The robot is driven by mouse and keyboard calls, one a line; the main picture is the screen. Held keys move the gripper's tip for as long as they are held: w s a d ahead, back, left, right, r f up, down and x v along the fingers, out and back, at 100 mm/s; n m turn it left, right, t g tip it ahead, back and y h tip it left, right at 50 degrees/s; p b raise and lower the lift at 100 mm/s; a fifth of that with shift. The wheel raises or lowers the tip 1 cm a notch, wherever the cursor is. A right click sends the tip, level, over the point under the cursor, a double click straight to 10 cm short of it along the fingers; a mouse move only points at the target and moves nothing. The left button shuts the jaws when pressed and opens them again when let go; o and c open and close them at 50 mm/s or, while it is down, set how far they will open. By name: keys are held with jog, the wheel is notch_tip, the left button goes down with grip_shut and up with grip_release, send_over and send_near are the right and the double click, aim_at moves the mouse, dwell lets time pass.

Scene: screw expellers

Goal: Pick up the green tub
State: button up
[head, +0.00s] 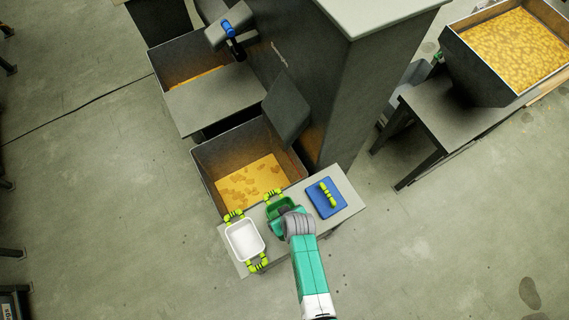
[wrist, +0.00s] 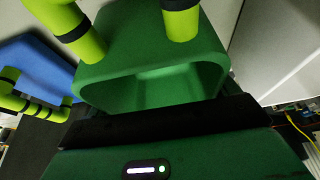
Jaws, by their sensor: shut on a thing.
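The green tub (head: 279,205) is at the middle of the small grey table, with a yellow-green handle (head: 273,195) on its far side. In the wrist view the green tub (wrist: 150,65) fills the middle, its hollow inside showing and two yellow-green handle posts above. My gripper (head: 288,211) is at the tub's near side, shut on it. A dark finger (wrist: 165,120) crosses in front of the tub's near wall in the wrist view; the other finger is hidden. I cannot tell whether the tub is clear of the table.
A white tub (head: 245,240) with yellow-green handles stands left of the green tub. A blue lid or board (head: 318,205) with a yellow-green handle lies to its right. Behind is a bin (head: 205,165) of orange-yellow material, beside a tall dark machine (head: 345,90).

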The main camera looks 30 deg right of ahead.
notch_tip(320, 180, up, 4)
jog(key=shift+p, duration=0.35)
jog(key=s+a+r, duration=0.1)
jog(key=s+a, duration=0.1)
jog(key=s, duration=1.3)
jog(key=shift+s+a+p, duration=0.2)
jog(key=shift+s+p, duration=0.2)
jog(key=shift+p, duration=0.05)
